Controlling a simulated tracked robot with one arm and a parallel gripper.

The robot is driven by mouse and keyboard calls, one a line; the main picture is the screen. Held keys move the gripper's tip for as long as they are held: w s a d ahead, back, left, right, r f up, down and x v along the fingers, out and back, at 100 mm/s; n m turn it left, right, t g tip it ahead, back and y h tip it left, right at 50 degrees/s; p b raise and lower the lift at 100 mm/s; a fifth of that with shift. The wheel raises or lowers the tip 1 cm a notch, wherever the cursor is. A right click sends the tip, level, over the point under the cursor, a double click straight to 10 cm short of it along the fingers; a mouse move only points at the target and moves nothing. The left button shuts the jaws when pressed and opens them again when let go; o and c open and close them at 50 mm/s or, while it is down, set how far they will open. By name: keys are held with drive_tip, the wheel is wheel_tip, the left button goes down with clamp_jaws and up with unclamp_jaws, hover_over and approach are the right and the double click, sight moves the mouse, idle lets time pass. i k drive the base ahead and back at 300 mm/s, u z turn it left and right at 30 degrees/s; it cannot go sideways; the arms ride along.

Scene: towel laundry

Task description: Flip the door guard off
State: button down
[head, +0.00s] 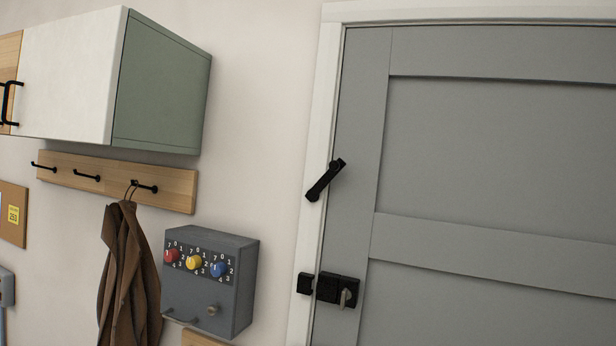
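The door guard (325,180) is a black bar mounted at the left edge of the grey door (480,150). It sits tilted across the seam between the white door frame (318,110) and the door, its lower end on the frame and its upper end on the door. Below it is a black lock (338,290) with a metal key or thumb-turn, beside a small black keeper (305,283) on the frame. The door looks shut. My gripper is not in view.
On the left wall are a cabinet (70,75), a wooden hook rail (110,180) with a brown garment (128,270) hanging, and a grey box (210,290) with red, yellow and blue dials. The wall between the box and door frame is bare.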

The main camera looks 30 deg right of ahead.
sight(335, 167)
drive_tip(key=i, duration=1)
drive_tip(key=u, duration=0.05)
